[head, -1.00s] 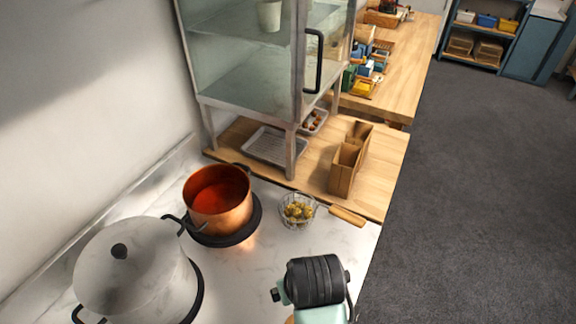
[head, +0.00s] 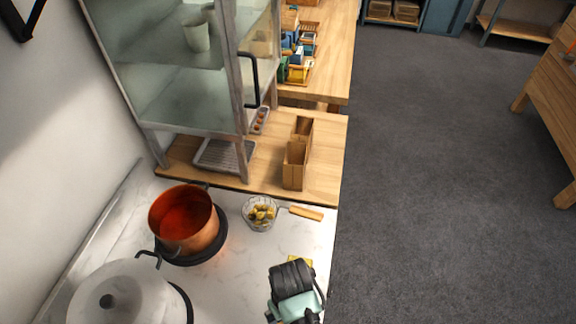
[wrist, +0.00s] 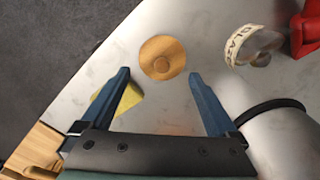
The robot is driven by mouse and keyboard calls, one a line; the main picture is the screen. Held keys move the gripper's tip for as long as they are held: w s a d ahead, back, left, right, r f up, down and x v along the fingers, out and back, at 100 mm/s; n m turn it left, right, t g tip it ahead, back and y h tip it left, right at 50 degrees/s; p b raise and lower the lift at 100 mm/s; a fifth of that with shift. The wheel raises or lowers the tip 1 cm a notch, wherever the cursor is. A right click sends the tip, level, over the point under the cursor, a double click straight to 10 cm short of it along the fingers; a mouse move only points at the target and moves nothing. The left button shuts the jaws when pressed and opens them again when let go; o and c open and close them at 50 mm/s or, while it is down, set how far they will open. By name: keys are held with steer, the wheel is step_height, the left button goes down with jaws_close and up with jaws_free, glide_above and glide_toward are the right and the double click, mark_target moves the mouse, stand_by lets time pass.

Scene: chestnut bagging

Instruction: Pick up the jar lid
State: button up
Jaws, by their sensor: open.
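The jar lid (wrist: 162,58) is a round wooden disc with a small knob, lying on the white marble counter in the wrist view. My gripper (wrist: 158,75) is open and empty, with its two blue fingers spread and the lid showing between and just beyond their tips. I cannot tell the height of the fingers above it. A glass jar (wrist: 252,46) with a lettered label stands to the right of the lid. In the head view my arm covers this area, and the lid and fingertips are hidden.
A yellow pad (wrist: 118,98) lies partly behind the left finger. A red object (wrist: 306,30) is beside the jar. Dark floor lies past the counter edge.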

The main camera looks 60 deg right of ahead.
steer(key=shift+w+a+f+p, duration=0.15)
steer(key=shift+f+p, duration=0.4)
steer(key=shift+f, duration=2.2)
steer(key=c, duration=1.2)
steer(key=shift+s+a+f, duration=0.1)
steer(key=shift+s, duration=0.1)
jaws_close()
